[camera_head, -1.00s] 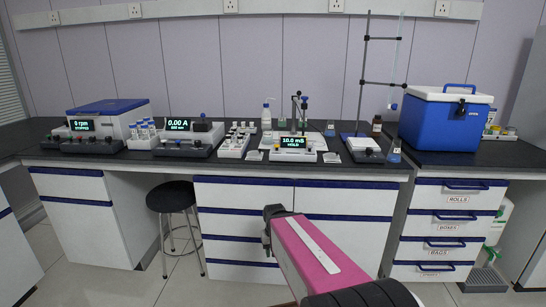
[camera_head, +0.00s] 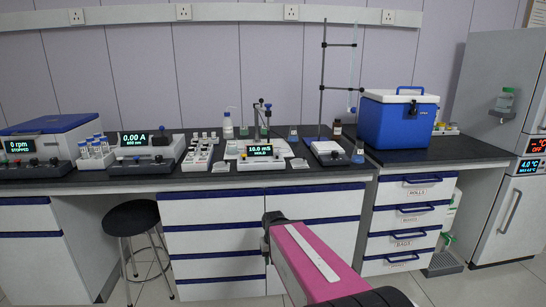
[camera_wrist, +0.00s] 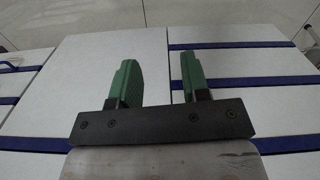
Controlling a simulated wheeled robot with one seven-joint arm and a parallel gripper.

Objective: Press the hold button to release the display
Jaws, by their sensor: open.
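The conductivity meter (camera_head: 262,163) stands on the dark bench in the head view, with a lit display (camera_head: 259,150) that reads about 10.0 mS with HOLD beneath. Small buttons on its front are too small to tell apart. My gripper (camera_head: 268,236) is in front of the bench drawers, below and short of the meter, touching nothing. In the wrist view my gripper (camera_wrist: 158,82) has its two green fingers apart and empty, facing white cabinet fronts. The meter is not in the wrist view.
On the bench are a photometer (camera_head: 146,152), a centrifuge (camera_head: 45,145), a vial rack (camera_head: 97,152), a titration stand (camera_head: 327,145) and a blue cooler (camera_head: 397,122). A black stool (camera_head: 137,217) stands at left. A fridge (camera_head: 505,150) is at right.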

